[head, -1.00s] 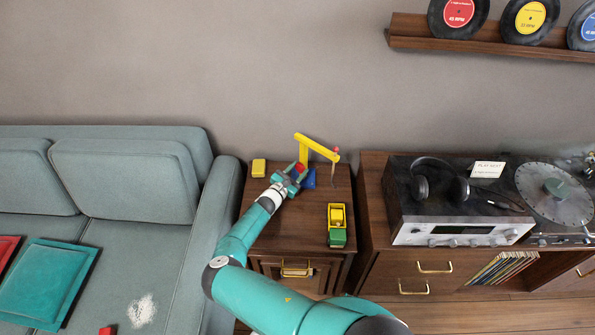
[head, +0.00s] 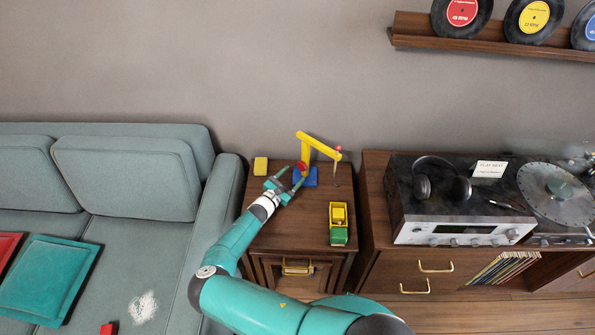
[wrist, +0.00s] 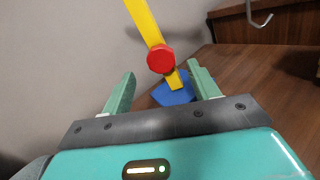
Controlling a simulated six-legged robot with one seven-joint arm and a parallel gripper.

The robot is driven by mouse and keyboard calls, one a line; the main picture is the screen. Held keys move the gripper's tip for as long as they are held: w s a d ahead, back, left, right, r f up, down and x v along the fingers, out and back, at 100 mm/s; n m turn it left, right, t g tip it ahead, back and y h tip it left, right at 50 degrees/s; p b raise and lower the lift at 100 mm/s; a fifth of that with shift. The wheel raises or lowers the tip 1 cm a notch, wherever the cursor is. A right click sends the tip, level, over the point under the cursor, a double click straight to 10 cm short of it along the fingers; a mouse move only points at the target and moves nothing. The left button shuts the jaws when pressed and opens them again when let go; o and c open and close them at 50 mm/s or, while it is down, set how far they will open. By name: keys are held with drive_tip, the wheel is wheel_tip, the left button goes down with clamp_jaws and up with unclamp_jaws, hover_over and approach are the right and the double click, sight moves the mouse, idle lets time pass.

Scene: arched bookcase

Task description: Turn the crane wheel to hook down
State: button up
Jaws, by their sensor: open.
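The toy crane has a yellow post and arm (head: 318,146) on a blue base (head: 311,177) and stands on the wooden side cabinet. Its red wheel (wrist: 160,59) is on the yellow post, facing my gripper in the wrist view. The wheel also shows small in the head view (head: 303,167). The grey hook (wrist: 258,17) hangs at the top right of the wrist view. My gripper (wrist: 161,80) is open, its green fingers spread to either side of the wheel's line and empty. The fingers appear short of the wheel, with no contact visible.
A yellow block (head: 261,165) lies at the cabinet's back left. A yellow and green toy truck (head: 339,223) stands at the right. The sofa (head: 222,215) is close on the left and the stereo cabinet (head: 375,200) on the right. The cabinet top's front middle is clear.

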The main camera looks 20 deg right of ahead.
sight(300, 167)
drive_tip(key=v, duration=0.8)
drive_tip(key=shift+s+a, duration=0.2)
drive_tip(key=shift+a, duration=0.15)
drive_tip(key=shift+s+d+f+n+g+h, duration=0.1)
drive_tip(key=shift+d+f+n+g+h, duration=0.2)
drive_tip(key=shift+d+f+n+g, duration=0.3)
drive_tip(key=shift+d+r+n, duration=0.1)
drive_tip(key=shift+n, duration=0.4)
drive_tip(key=shift+w+r+n, duration=0.15)
drive_tip(key=shift+w+n, duration=0.35)
drive_tip(key=shift+w+r+n, duration=0.45)
drive_tip(key=shift+w+n, duration=0.15)
drive_tip(key=x, duration=1.3)
drive_tip(key=shift+w+d+f, duration=0.1)
drive_tip(key=shift+f, duration=0.05)
